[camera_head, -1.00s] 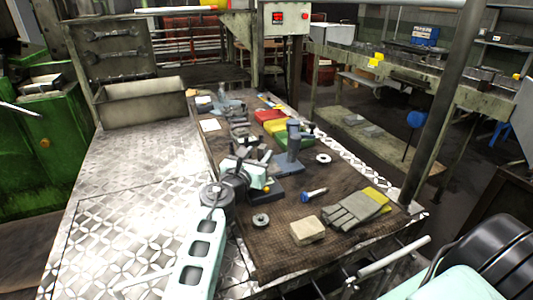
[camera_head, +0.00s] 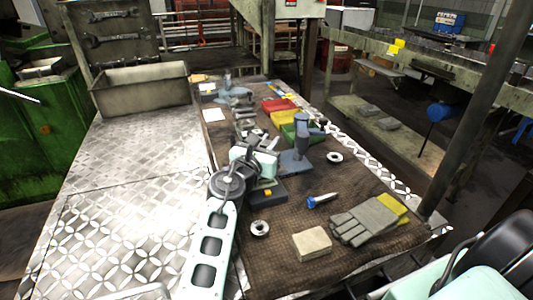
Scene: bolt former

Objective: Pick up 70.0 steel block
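My gripper (camera_head: 262,139) is over the brown mat (camera_head: 365,188), beyond my pale wrist. Its dark fingers are small and overlap grey metal pieces, so I cannot tell whether they are open or touch anything. Several grey metal pieces (camera_head: 243,115) lie just beyond it on the mat. I cannot tell which of them, if any, is the 70.0 steel block; no size marking is readable. A pale tan block (camera_head: 312,243) lies flat near the mat's front edge, to the right of my arm and apart from it.
A blue-grey stand (camera_head: 301,147) rises close to the right of my gripper. Red (camera_head: 279,105), yellow (camera_head: 284,117) and green (camera_head: 291,130) bins stand behind it.

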